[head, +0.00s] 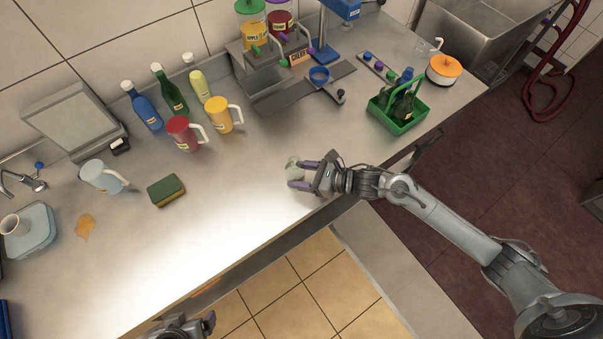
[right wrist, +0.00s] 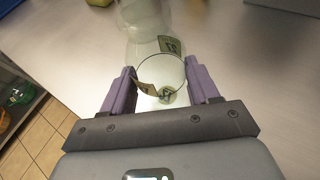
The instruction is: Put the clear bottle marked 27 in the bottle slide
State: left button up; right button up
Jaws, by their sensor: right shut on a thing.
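My right gripper (head: 303,173) is low over the counter, near its front edge. It is shut on a clear bottle (head: 293,162), which is mostly hidden by the fingers in the head view. In the right wrist view, the clear bottle (right wrist: 148,45) sits between the purple fingertips of the right gripper (right wrist: 163,90). A flat grey track (head: 300,94), which looks like the bottle slide, lies at the back beside a blue ring. My left gripper (head: 190,326) shows only partly at the bottom edge; its jaws are unclear.
A green carrier (head: 398,110) with dark bottles stands right of the track, near an orange-lidded pot (head: 444,69). Red (head: 183,133) and yellow (head: 219,115) jugs and several bottles stand at the back left. A sponge (head: 166,190) lies left. The counter around my right gripper is clear.

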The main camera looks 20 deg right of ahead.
jog(key=shift+f, duration=0.2)
jog(key=o, duration=1.2)
jog(key=shift+r, duration=0.1)
jog(key=shift+c, duration=0.2)
